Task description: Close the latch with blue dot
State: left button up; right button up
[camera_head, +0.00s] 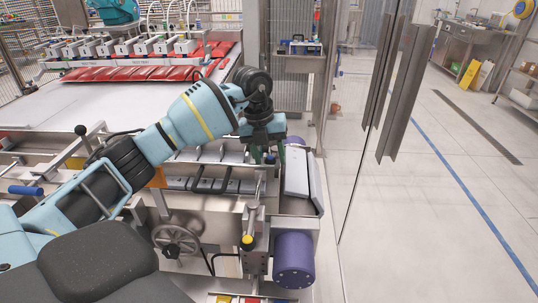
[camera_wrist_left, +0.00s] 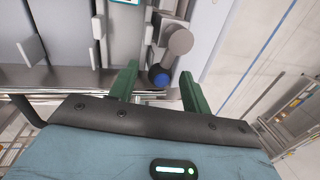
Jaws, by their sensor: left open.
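The latch with the blue dot (camera_wrist_left: 161,80) shows in the left wrist view as a grey metal lever with a round knob and a blue end. Its blue end lies between the two green fingers of my left gripper (camera_wrist_left: 158,82), apart from the right finger; contact with the left one is unclear. In the head view my left gripper (camera_head: 268,154) is open, pointing down over the machine's right edge, and it largely hides this latch. A similar latch with a yellow dot (camera_head: 247,240) stands nearer, on the front of the machine. My right gripper is not in view.
A purple cylinder (camera_head: 294,260) sticks out at the machine's front right corner. A handwheel (camera_head: 176,240) is on its front. A glass door with long metal handles (camera_head: 405,90) stands to the right. Red packs (camera_head: 140,73) lie on the conveyor behind.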

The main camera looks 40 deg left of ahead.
pick_arm(q)
jog(key=c, duration=1)
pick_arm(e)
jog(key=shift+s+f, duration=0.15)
pick_arm(q)
jog(key=shift+a, duration=0.1)
jog(key=shift+a+m, duration=0.3)
jog(key=shift+m, duration=0.7)
jog(key=shift+a+m+g, duration=0.4)
jog(key=shift+a+m, duration=0.1)
jog(key=shift+m, duration=0.7)
jog(key=m, duration=0.1)
jog(key=a+m, duration=0.1)
jog(key=m, duration=0.2)
jog(key=shift+w+a+m+g+b, duration=0.35)
jog(key=shift+m+g+b, duration=0.05)
jog(key=shift+w+a+m, duration=0.15)
jog(key=shift+a+m, duration=0.05)
jog(key=shift+m, duration=0.5)
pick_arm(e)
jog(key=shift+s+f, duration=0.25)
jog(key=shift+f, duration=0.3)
